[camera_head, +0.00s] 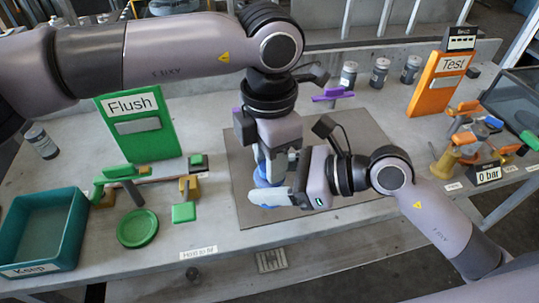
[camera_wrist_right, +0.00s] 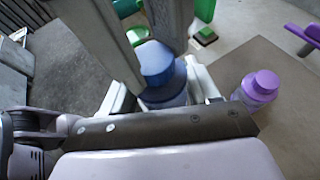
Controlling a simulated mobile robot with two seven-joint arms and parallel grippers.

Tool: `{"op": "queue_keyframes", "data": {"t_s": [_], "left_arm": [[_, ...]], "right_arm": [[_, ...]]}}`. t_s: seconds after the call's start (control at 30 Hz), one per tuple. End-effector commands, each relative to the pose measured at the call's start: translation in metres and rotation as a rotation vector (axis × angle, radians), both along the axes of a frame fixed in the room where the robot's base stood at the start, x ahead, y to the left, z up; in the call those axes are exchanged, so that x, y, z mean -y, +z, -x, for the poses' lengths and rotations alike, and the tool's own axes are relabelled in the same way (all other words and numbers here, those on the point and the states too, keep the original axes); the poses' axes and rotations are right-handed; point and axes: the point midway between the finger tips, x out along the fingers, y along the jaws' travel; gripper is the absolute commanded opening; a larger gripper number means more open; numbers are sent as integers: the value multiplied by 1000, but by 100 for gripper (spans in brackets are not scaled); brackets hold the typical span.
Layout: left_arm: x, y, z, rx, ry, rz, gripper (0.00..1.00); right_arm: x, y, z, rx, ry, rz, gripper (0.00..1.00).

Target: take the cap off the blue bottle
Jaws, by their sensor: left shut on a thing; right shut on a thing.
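The blue bottle (camera_wrist_right: 166,97) stands upright between my grippers on the mat, mostly hidden. Its blue cap (camera_wrist_right: 157,64) is on top in the right wrist view; I cannot tell whether there is a gap beneath it. My left gripper (camera_wrist_right: 155,45) comes down from above and is shut on the cap. My right gripper (camera_wrist_right: 166,92) comes in from the side, lower down, and is shut on the bottle's body. In the head view only a bit of blue (camera_head: 262,181) shows between my left gripper (camera_head: 272,172) and my right gripper (camera_head: 268,196).
A purple bottle (camera_wrist_right: 258,88) stands close to my right gripper. A green Flush board (camera_head: 137,128), a teal Keep bin (camera_head: 45,235) and a green disc (camera_head: 138,228) are at the left. An orange Test board (camera_head: 437,88) and valve parts are at the right. Grey jars (camera_head: 380,72) stand behind.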

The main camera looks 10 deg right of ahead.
Motion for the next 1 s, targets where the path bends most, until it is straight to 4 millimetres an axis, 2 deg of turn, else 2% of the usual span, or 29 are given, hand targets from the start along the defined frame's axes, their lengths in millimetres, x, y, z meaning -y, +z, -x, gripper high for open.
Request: {"op": "queue_keyframes", "data": {"t_s": [0.6, 0.77, 1.0], "left_arm": [[0, 1, -1, -1, 969, 4, 0], [0, 1, -1, -2, 1116, 4, 0], [0, 2, -2, -2, 1118, 5, 0]], "right_arm": [[-1, 0, 1, -1, 4, -1, 0], [-1, 0, 1, -1, 4, -1, 0], [-1, 0, 1, -1, 3, -1, 0]]}}
